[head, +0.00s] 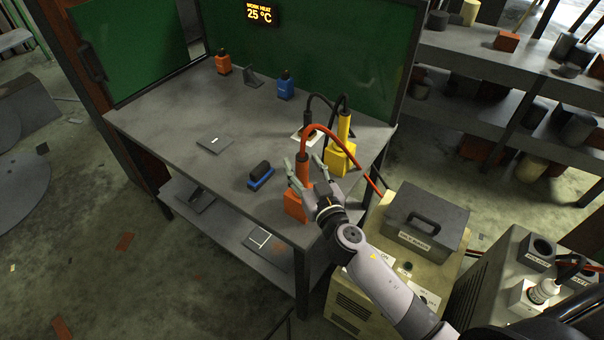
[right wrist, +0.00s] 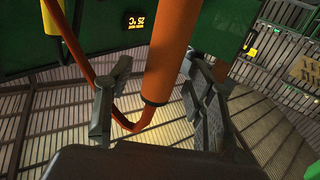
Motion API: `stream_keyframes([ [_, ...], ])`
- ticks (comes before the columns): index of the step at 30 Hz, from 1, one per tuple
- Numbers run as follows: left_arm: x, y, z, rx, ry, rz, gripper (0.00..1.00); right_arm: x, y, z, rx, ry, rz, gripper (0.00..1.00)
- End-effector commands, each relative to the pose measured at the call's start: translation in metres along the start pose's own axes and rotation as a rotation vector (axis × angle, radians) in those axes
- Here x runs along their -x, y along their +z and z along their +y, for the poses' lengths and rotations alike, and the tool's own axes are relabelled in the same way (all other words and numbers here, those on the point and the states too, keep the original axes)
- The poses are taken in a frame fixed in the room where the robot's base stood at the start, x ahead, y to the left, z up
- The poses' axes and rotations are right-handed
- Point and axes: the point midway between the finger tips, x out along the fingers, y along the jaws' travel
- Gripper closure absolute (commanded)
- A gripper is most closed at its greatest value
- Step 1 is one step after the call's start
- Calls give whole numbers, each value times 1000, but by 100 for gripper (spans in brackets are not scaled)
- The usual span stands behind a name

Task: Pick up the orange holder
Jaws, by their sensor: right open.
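The orange holder (head: 302,174) stands upright at the table's front right corner, in an orange block-shaped base (head: 295,207). An orange cable arches from its top to the right. My right gripper (head: 306,170) is open, with its fingers on either side of the holder's handle. In the right wrist view, the orange handle (right wrist: 172,50) lies between the two spread fingers (right wrist: 160,68), with a visible gap on each side. Part of the holder is hidden by my fingers in the head view. My left gripper is not in view.
A yellow holder (head: 341,155) with a black cable stands just behind on the grey table (head: 180,115). A blue-based brush (head: 261,175) lies to the left. A cream welding machine (head: 365,300) stands right of the table.

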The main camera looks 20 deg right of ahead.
Motion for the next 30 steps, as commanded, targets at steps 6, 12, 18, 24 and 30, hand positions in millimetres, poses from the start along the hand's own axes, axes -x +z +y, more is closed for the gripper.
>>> stream_keyframes([
  [6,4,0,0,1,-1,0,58,-13,-1,0,0,-1,0,50],
  [12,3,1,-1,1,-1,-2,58,-13,0,0,0,-1,1,54],
  [18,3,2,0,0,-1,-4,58,-13,-1,0,0,-1,1,67],
  [24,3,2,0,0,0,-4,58,-13,-1,0,0,-1,1,80],
  [30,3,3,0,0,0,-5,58,-13,-1,0,0,0,1,94],
])
